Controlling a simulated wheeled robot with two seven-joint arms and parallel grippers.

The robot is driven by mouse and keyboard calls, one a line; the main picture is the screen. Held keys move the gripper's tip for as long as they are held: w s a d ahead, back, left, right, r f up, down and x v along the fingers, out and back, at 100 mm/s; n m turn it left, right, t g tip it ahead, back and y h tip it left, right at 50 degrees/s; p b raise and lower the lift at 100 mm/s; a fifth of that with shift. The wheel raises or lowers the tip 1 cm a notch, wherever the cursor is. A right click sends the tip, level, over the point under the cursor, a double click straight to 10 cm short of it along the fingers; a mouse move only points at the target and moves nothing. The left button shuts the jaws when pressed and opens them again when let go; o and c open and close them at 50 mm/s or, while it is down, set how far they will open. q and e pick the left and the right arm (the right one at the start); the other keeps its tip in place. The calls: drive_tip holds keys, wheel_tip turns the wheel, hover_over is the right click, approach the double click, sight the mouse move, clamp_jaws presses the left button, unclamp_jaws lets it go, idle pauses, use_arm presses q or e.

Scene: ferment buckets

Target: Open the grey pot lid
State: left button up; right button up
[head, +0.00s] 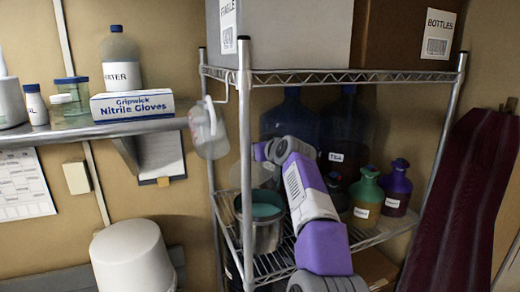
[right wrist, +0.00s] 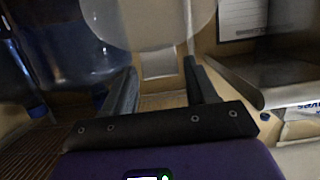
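A grey metal pot (head: 264,238) stands on the lower rack shelf, with a teal round surface (head: 266,211) at its top. I cannot tell whether that is a lid or the contents. My right arm crosses in front of the rack, just right of the pot. Its gripper is at the arm's far end, above the pot and mostly hidden in the head view. In the right wrist view, my right gripper (right wrist: 160,68) has its fingers apart, with nothing clearly held. A pale rounded shape (right wrist: 148,20) shows beyond the fingertips. My left gripper is out of view.
A translucent jug (head: 208,135) hangs at the rack's left post. Green (head: 367,193) and purple (head: 397,189) bottles stand right of my arm, dark blue jugs (head: 290,118) behind. The upper rack shelf (head: 340,76) lies above the arm. A glove box (head: 132,105) sits on the left wall shelf.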

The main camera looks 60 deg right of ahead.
drive_tip(key=shift+o, duration=0.7)
drive_tip(key=shift+s+a, duration=0.1)
drive_tip(key=b+v, duration=0.2)
drive_tip(key=v, duration=0.5)
